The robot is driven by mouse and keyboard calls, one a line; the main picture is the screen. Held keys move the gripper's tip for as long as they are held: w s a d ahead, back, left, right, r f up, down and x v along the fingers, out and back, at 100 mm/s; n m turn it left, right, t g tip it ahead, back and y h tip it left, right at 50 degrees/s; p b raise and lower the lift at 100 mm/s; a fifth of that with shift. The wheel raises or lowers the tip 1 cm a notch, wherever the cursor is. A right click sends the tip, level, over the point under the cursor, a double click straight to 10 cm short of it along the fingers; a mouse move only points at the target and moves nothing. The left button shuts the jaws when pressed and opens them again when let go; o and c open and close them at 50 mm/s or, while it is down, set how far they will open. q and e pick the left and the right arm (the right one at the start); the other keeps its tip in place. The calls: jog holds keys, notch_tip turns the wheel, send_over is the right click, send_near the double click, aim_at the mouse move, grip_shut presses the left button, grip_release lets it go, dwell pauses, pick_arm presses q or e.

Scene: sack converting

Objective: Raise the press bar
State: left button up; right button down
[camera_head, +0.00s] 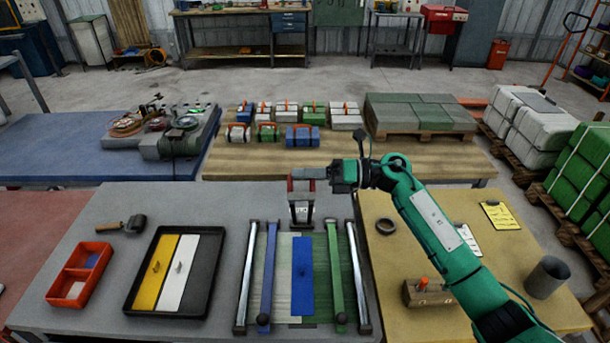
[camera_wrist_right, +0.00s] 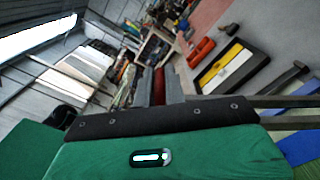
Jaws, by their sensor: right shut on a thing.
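My right gripper (camera_head: 305,174) reaches in from the right at the back edge of the grey table. It is shut on a red piece (camera_wrist_right: 159,86), seen between the dark fingers in the right wrist view. I take this as the press bar's handle; the fingers hide most of it. Below the gripper stands a small metal frame (camera_head: 300,212) with a white plate, at the back end of the long rails. How high the bar sits is hard to tell. In front lie a blue strip (camera_head: 302,275) and green sheets (camera_head: 322,260). My left gripper is not in view.
Metal rails (camera_head: 247,275) flank the strips, with blue and green knobbed bars inside them. A black tray (camera_head: 140,300) with yellow and white panels and a red bin (camera_head: 75,285) sit at left. The wooden side table (camera_head: 420,265) holds a tape ring, clipboard, block and cup.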

jog(key=c, duration=1.5)
grip_release()
jog(key=shift+d, duration=0.15)
jog(key=shift+d+f+b, duration=0.1)
jog(key=shift+d+b, duration=0.15)
jog(key=shift+b, duration=0.05)
jog(key=d+b, duration=0.5)
jog(key=d, duration=0.8)
jog(key=shift+d, duration=0.1)
